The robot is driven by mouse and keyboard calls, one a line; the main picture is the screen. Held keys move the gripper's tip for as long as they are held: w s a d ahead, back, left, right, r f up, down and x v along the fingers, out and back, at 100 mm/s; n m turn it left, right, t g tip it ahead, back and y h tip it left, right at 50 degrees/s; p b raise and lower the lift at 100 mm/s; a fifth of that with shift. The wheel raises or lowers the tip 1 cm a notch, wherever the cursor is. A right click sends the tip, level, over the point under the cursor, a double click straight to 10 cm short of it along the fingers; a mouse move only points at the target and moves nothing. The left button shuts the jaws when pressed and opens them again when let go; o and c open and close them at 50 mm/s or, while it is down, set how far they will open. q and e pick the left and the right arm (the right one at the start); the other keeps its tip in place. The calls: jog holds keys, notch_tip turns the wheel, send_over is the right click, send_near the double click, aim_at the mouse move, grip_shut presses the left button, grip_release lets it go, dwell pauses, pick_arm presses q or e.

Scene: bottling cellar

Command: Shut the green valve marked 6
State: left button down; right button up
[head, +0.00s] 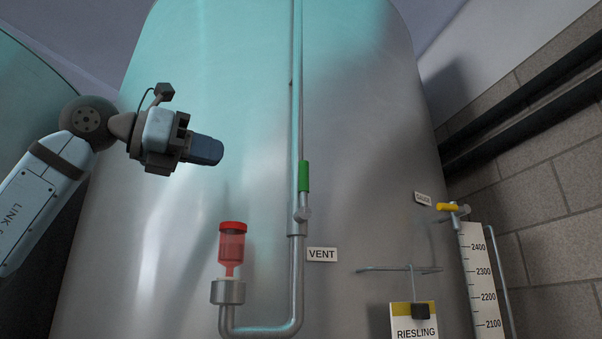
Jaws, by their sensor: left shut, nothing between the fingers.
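A valve with a green lever handle (304,176) sits on a vertical steel pipe on the front of a large steel tank. The lever points up, in line with the pipe. The plate beside it reads VENT (322,254); I see no number 6 in the view. My left gripper (217,152) comes in from the left with its fingers shut and empty. In the picture it is left of the green handle and a little higher, apart from it. My right gripper is not in view.
A yellow-handled valve (453,207) and a scale (482,270) are at right. A RIESLING sign (415,331) hangs from a bar. The tank face (200,80) is otherwise mostly clear.

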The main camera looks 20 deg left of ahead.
pick_arm(q)
jog(key=p, duration=0.3)
send_near(302, 189)
jog(key=w+d+r, duration=0.4)
jog(key=shift+w+d+f+p, duration=0.2)
jog(key=shift+w, duration=0.2)
jog(key=shift+w+d+f+p, duration=0.15)
jog(key=shift+w+d, duration=0.05)
jog(key=shift+w, duration=0.25)
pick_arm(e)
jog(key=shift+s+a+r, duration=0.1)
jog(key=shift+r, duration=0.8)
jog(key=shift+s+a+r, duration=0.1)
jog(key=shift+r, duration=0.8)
pick_arm(q)
jog(key=shift+r, duration=0.1)
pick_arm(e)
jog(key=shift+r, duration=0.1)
